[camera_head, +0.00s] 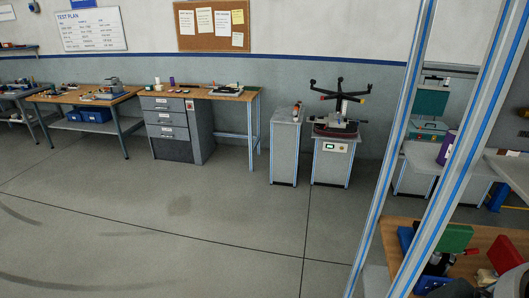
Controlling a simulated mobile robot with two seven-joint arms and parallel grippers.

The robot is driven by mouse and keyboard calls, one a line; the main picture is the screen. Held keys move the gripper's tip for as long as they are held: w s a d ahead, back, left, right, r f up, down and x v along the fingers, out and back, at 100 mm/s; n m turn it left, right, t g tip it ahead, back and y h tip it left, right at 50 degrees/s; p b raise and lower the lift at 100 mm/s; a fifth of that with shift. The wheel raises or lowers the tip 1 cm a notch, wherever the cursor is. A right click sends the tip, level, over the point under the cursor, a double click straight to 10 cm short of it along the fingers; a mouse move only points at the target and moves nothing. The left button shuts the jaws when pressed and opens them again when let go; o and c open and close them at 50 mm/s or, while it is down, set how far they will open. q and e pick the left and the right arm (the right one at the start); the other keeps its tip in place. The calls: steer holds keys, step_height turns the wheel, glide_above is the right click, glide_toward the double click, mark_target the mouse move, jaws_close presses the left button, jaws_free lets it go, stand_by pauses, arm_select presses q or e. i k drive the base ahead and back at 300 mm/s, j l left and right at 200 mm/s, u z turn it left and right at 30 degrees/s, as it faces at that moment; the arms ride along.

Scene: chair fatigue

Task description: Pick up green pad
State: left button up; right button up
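A green pad (452,238) stands tilted on a wooden bench (404,226) at the lower right, seen partly between and beside the blue-striped metal posts. A red block (505,254) is to its right, and a blue bin (405,238) is to its left, partly hidden by a post. Dark parts and a red-handled piece (468,252) sit just below the green pad; I cannot tell whether they touch it. Neither of my grippers can be made out in this view.
Two slanting metal posts (398,130) stand in front of the bench. A grey cabinet with an upturned black chair base (340,95) stands at the back wall. Workbenches (215,92) line the wall at left. The grey floor (180,235) at centre and left is clear.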

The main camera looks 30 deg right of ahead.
mark_target(455, 239)
steer(key=i+j+u, duration=0.2)
steer(key=i+j, duration=0.6)
steer(key=i+l+z, duration=0.25)
steer(key=i+z, duration=0.2)
steer(key=i+l+z, duration=0.1)
steer(key=i+z, duration=0.4)
steer(key=i+j+z, duration=0.1)
steer(key=i+z, duration=0.35)
steer(key=i+j+z, duration=0.3)
steer(key=i+z, duration=0.15)
steer(key=i+l+z, duration=0.2)
steer(key=z, duration=0.2)
steer(key=i+l+z, duration=0.1)
steer(key=i+z, duration=0.15)
steer(key=z, duration=0.2)
steer(key=i+z, duration=0.25)
steer(key=z, duration=0.15)
steer(key=i+z, duration=0.3)
steer(key=z, duration=0.15)
steer(key=i+j+z, duration=0.1)
steer(key=z, duration=0.3)
steer(key=i+z, duration=0.15)
steer(key=i, duration=0.2)
